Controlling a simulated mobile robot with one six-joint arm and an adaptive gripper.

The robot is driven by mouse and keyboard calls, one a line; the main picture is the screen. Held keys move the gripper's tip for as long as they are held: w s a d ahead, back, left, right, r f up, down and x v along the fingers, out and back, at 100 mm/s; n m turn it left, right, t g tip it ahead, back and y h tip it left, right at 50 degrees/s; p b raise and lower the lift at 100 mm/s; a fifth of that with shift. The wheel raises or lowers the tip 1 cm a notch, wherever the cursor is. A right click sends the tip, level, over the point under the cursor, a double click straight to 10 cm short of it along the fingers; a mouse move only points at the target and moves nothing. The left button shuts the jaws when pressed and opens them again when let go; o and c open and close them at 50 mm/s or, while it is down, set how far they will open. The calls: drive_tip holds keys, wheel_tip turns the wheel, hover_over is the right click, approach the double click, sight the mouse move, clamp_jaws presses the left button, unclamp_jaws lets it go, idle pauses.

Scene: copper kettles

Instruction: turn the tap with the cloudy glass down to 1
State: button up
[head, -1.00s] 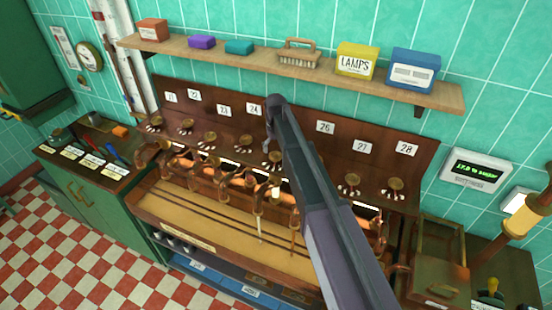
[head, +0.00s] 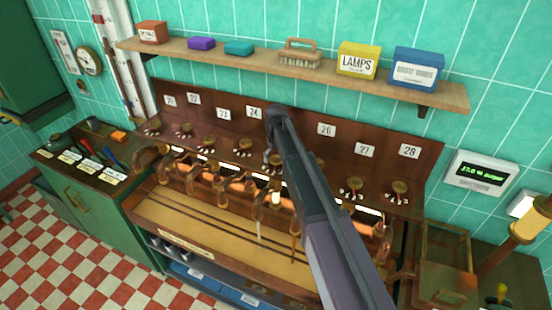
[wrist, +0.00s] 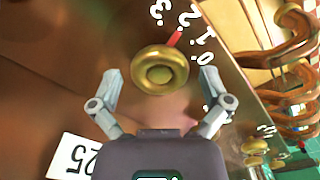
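In the wrist view a round brass tap knob (wrist: 160,70) sits on the brown panel, with the digits 0 to 3 around it and a red pointer (wrist: 175,38) lined up with the 2. A white label reading 25 (wrist: 75,155) is close by. My gripper (wrist: 160,77) is open, its fingers on either side of the knob with no clear contact. In the head view my gripper (head: 274,157) is small at the panel, and my arm hides label 25. A pale, bright sight glass (head: 276,197) shows on a pipe below; whether it is cloudy I cannot tell.
Other taps (head: 216,143) and curved copper pipes (head: 150,160) stand close on both sides. A wooden box (head: 444,255) stands at the right.

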drive_tip(key=c, duration=0.7)
drive_tip(key=shift+c, duration=0.2)
drive_tip(key=shift+m, duration=0.4)
drive_tip(key=shift+s+a+m, duration=0.1)
drive_tip(key=shift+a+m, duration=0.05)
drive_tip(key=shift+m, duration=2.45)
drive_tip(key=o, duration=1)
